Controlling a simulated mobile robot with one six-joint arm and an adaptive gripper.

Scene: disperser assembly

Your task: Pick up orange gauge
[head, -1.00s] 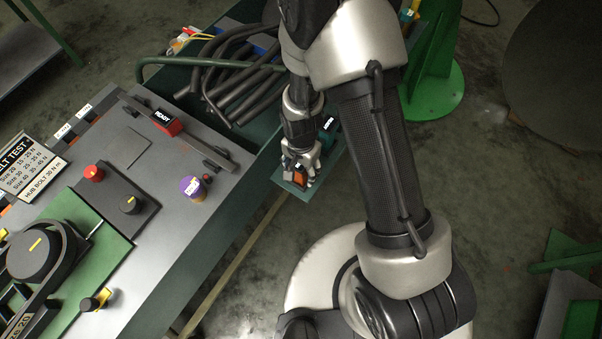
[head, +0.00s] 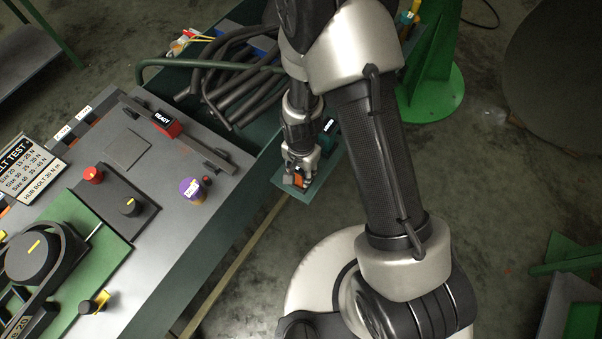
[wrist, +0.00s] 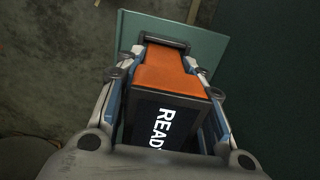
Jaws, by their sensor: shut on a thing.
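The orange gauge (wrist: 165,72) sits between the two fingers of my gripper (wrist: 168,75) in the wrist view. Its dark display face shows the letters "READ" in white, with the edge cut off by the gripper. My gripper is shut on its sides. In the head view my gripper (head: 300,172) hangs over a small green shelf, and a bit of the orange gauge (head: 299,181) shows between the fingers. The green shelf (wrist: 205,38) lies behind the gauge in the wrist view. I cannot tell whether the gauge touches the shelf.
A teal device (head: 328,128) stands on the shelf close to my gripper. A bin of black hoses (head: 235,85) lies to the upper left.

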